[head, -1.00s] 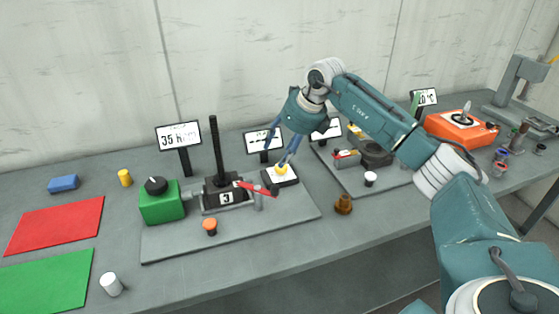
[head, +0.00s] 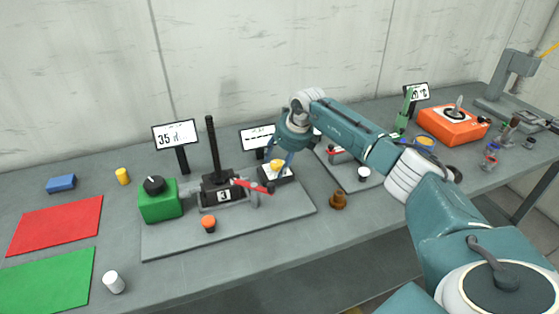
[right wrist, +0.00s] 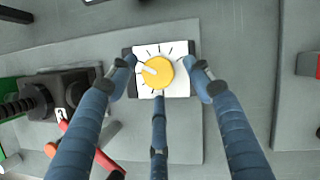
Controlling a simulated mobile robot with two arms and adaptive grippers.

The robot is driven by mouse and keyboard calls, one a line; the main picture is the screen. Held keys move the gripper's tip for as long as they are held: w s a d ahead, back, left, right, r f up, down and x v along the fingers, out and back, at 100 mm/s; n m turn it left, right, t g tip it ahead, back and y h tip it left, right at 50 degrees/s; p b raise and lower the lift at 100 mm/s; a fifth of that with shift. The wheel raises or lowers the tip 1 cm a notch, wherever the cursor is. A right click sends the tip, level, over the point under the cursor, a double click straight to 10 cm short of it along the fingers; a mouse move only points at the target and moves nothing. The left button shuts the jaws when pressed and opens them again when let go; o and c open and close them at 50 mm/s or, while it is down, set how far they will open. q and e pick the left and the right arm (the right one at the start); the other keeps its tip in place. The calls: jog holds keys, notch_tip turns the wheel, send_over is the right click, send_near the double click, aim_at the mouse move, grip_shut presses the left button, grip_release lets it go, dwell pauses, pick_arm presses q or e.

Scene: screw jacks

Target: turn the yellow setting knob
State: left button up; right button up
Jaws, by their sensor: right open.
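The yellow setting knob (right wrist: 157,72) sits on a white dial plate with black tick marks (right wrist: 177,86), on a black box. A white pointer mark on the knob points up and left in the right wrist view. In the head view the knob (head: 277,164) is partly hidden by my right gripper (head: 276,160), which is just above it, pointing down. In the right wrist view the open fingers of my right gripper (right wrist: 168,78) stand left, right and below the knob. I cannot tell whether any finger touches it. My left gripper is not in view.
The grey base plate (head: 180,245) also carries the jack with a black post (head: 213,150), a red lever (head: 252,184) and an orange button (head: 208,224). A green box (head: 160,205) adjoins it. A display (head: 258,137) stands behind the knob. A brown knob (head: 338,201) stands to the right.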

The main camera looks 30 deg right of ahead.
jog(key=c, duration=1.1)
jog(key=shift+f, duration=0.1)
jog(key=shift+d+f+n+b, duration=0.1)
jog(key=shift+n+b, duration=0.3)
jog(key=shift+b, duration=0.1)
jog(key=shift+d+n+y+b, duration=0.15)
jog(key=shift+n+y+b, duration=0.35)
jog(key=shift+n+b, duration=0.4)
jog(key=shift+d+n+g+y+b, duration=0.1)
jog(key=shift+n+g+y+b, duration=0.2)
jog(key=shift+n, duration=0.5)
jog(key=shift+d+n+g+y+b, duration=0.15)
jog(key=shift+n+b, duration=0.25)
jog(key=shift+n, duration=0.4)
